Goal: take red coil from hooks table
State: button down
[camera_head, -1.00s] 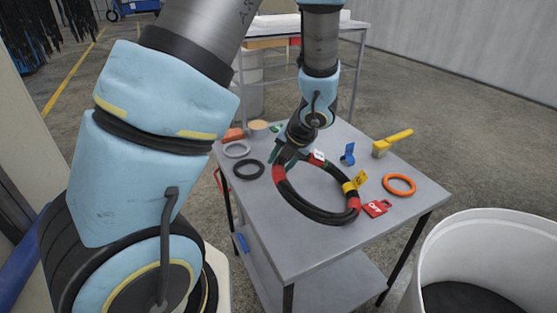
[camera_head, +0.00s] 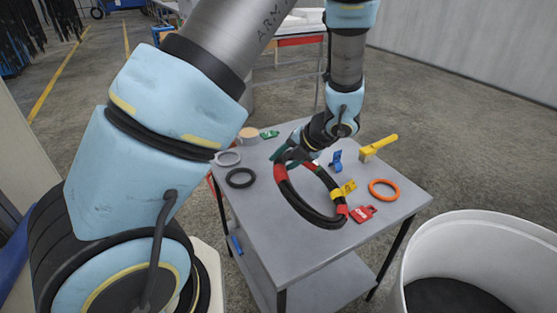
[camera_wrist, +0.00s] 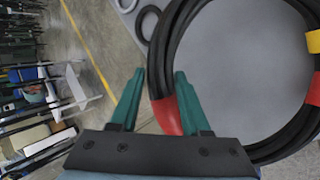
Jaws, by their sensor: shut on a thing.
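The coil is a ring of black hose (camera_head: 296,202) with red bands and a yellow tag (camera_head: 343,190). My gripper (camera_head: 284,157) has its green fingers shut on the coil at a red band, at the ring's far left side. In the wrist view the fingers (camera_wrist: 158,95) lie on either side of the coil's red band (camera_wrist: 168,114). The ring is tilted, its gripped side higher and its near right side low over the table (camera_head: 262,222). I cannot tell whether the low side touches the table. A red tag (camera_head: 363,214) is beside it.
The table also holds an orange ring (camera_head: 384,190), a black ring (camera_head: 240,178), a grey ring (camera_head: 228,158), a blue clip (camera_head: 336,161) and a yellow-handled brush (camera_head: 378,148). A large white bin (camera_head: 480,235) stands at the right. A bench stands behind.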

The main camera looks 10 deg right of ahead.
jog(key=shift+s+d+r+y+p, duration=0.2)
jog(key=shift+d+r+y+p, duration=0.5)
jog(key=shift+d+r, duration=0.3)
jog(key=d+r+t+y, duration=0.1)
jog(key=d+r, duration=0.2)
jog(key=r, duration=0.6)
jog(key=shift+s+d+m+y, duration=0.15)
jog(key=shift+s+m+y, duration=0.15)
jog(key=shift+y, duration=0.1)
jog(key=shift+r, duration=0.1)
dwell(0.4)
jog(key=shift+s, duration=0.1)
dwell(0.4)
